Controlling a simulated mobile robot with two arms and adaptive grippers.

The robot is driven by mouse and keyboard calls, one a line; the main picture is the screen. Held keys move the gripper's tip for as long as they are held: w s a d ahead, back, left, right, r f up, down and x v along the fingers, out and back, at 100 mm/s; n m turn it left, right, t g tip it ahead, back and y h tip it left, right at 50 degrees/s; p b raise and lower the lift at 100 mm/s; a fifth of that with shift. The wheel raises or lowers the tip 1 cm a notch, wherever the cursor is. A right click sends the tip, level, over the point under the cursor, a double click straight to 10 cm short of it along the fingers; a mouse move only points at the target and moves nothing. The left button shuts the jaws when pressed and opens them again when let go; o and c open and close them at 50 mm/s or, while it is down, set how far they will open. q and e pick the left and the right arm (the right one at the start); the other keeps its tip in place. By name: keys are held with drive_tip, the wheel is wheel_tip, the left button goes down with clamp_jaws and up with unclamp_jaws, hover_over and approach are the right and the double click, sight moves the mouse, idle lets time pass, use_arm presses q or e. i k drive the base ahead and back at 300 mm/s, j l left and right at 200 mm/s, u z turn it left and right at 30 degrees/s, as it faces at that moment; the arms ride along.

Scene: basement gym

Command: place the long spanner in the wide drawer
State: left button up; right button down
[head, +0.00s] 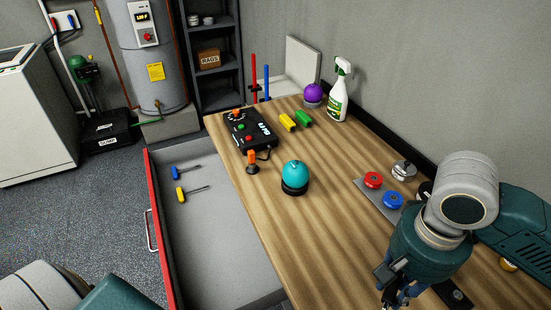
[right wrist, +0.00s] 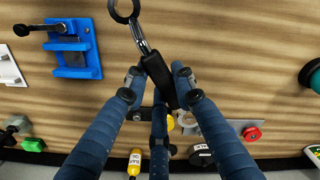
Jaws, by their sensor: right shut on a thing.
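The long spanner has a black handle (right wrist: 160,82) and a silver shaft with a ring end (right wrist: 125,10) in the right wrist view. My right gripper (right wrist: 158,78) is shut on its handle, with fingers on both sides, over the wooden bench. In the head view my right gripper (head: 396,288) is at the lower right, partly cut off by the frame edge, and I cannot make out the spanner there. The wide drawer (head: 222,245) stands open left of the bench, with a grey floor and red front. My left gripper is out of view.
A blue screwdriver (head: 185,172) and a yellow one (head: 190,193) lie at the drawer's far end; its near part is bare. On the bench (head: 290,245) stand a teal round object (head: 295,175), a black control box (head: 248,132), a spray bottle (head: 338,95) and red and blue knobs.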

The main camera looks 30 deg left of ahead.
sight(219, 236)
drive_tip(key=j+u, duration=0.1)
drive_tip(key=j, duration=0.35)
drive_tip(key=i+j+u, duration=0.1)
drive_tip(key=j, duration=0.3)
drive_tip(key=i+j+u, duration=0.1)
drive_tip(key=j, duration=0.35)
drive_tip(key=i+j+u, duration=0.1)
drive_tip(key=j, duration=0.35)
drive_tip(key=j+u, duration=0.25)
drive_tip(key=j, duration=0.3)
drive_tip(key=k, duration=0.05)
